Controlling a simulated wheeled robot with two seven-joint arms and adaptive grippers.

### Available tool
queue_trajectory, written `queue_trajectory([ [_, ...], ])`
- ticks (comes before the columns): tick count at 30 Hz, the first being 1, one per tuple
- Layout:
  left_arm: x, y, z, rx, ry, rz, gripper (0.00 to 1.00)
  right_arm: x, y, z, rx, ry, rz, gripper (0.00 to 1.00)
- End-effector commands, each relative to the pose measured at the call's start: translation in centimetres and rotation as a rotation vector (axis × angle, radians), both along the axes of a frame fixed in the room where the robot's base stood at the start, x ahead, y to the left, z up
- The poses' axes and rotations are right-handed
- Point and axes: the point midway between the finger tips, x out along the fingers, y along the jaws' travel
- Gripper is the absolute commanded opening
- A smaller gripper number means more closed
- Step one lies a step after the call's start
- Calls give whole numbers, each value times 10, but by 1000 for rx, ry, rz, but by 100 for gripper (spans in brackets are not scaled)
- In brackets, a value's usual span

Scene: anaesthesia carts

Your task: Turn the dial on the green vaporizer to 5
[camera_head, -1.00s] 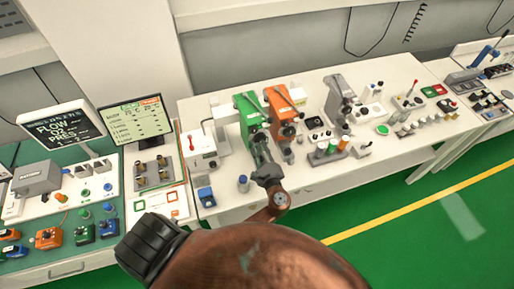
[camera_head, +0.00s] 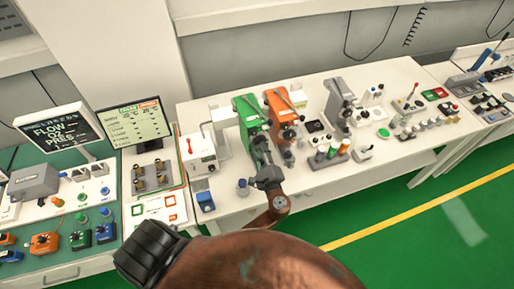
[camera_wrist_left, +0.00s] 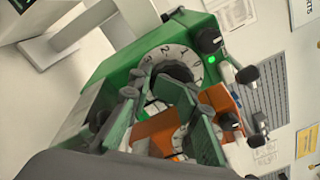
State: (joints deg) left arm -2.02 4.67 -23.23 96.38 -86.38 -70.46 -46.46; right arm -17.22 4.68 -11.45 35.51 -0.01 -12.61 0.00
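The green vaporizer (camera_head: 246,107) stands on the white bench, just left of the orange vaporizer (camera_head: 281,107). My left gripper (camera_head: 261,153) is at its front. In the left wrist view, the green vaporizer (camera_wrist_left: 118,72) has a pale dial (camera_wrist_left: 160,56) with black numbers, 3, 2 and 1 among them, and a dark central knob (camera_wrist_left: 178,73). My left gripper (camera_wrist_left: 165,98) has its fingers apart, with the tips close to the knob. Whether they touch it cannot be told. The fingers hide the dial's lower part. My right gripper is in neither view.
The orange vaporizer (camera_wrist_left: 221,101) sits close beside the green one. A white box with a red lever (camera_head: 201,152) stands to the left, and a grey device (camera_head: 338,101) to the right. A blue-topped item (camera_head: 205,200) is near the bench's front edge.

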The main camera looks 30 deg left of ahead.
Motion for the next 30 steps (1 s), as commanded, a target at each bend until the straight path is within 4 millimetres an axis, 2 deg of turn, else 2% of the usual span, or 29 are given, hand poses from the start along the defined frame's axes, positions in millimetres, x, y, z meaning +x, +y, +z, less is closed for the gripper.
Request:
queue_trajectory([
  [2,2,-1,3,1,-6,-6,20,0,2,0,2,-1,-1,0],
  [18,0,1,-1,0,2,1,56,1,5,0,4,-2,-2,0],
  [26,-1,1,-1,-1,3,1,56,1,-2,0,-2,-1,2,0],
  [30,-7,-7,-2,-2,4,0,56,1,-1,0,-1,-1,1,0],
])
